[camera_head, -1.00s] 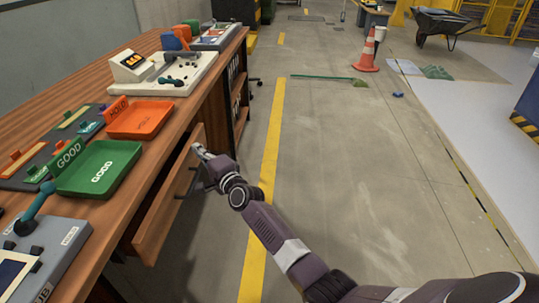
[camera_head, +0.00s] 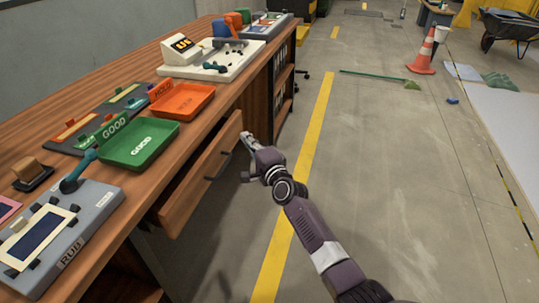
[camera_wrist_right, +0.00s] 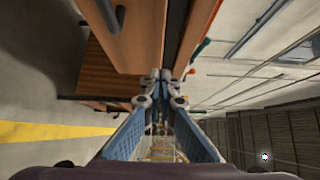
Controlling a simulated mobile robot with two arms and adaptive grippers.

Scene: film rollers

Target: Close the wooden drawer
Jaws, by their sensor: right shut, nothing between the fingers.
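The wooden drawer (camera_head: 195,190) is under the workbench top and stands partly open, its front panel out from the bench. Its dark bar handle (camera_head: 218,166) is uncovered. My right gripper (camera_head: 247,139) is shut and empty at the far end of the drawer front; I cannot tell whether it touches it. In the right wrist view, the shut fingertips (camera_wrist_right: 161,84) lie close below the wooden drawer front (camera_wrist_right: 135,40), with the dark handle (camera_wrist_right: 116,15) at the top. My left gripper is out of view.
The wooden workbench (camera_head: 105,80) carries a green tray (camera_head: 140,144), an orange tray (camera_head: 183,101) and several devices. Open shelves (camera_head: 283,82) are beyond the drawer. The concrete floor with a yellow line (camera_head: 305,165) is clear nearby. A traffic cone (camera_head: 424,55) stands farther off.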

